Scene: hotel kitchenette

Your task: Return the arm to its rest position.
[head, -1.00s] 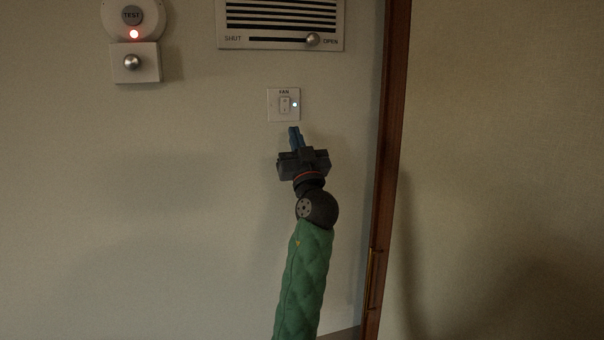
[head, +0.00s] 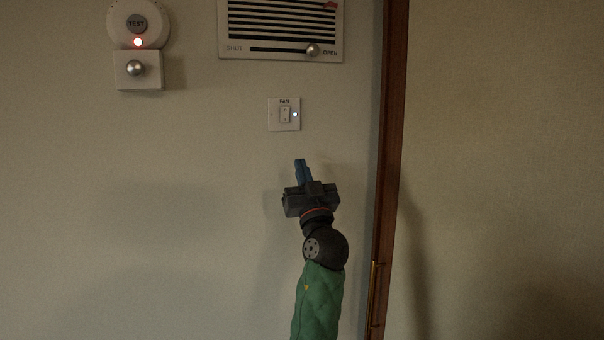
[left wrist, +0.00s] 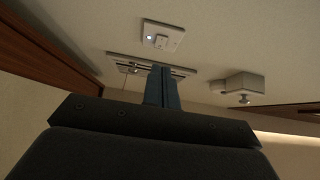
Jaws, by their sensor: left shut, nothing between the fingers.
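My left gripper (head: 300,172) is in the head view, below the fan switch and apart from it. Its blue fingers are together and hold nothing; they also show in the left wrist view (left wrist: 163,88). My green-sleeved left arm comes up from the bottom edge. The fan switch (head: 284,114) is a white plate on the wall with a rocker and a lit bluish-white light; it also shows in the left wrist view (left wrist: 162,36). My right gripper is not in view.
A vent (head: 281,28) with a slider knob near OPEN is above the switch. A round TEST device (head: 138,20) with a red light sits above a knobbed box (head: 139,70) at upper left. A brown wooden door frame (head: 390,150) stands right of my arm. The wall at left is clear.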

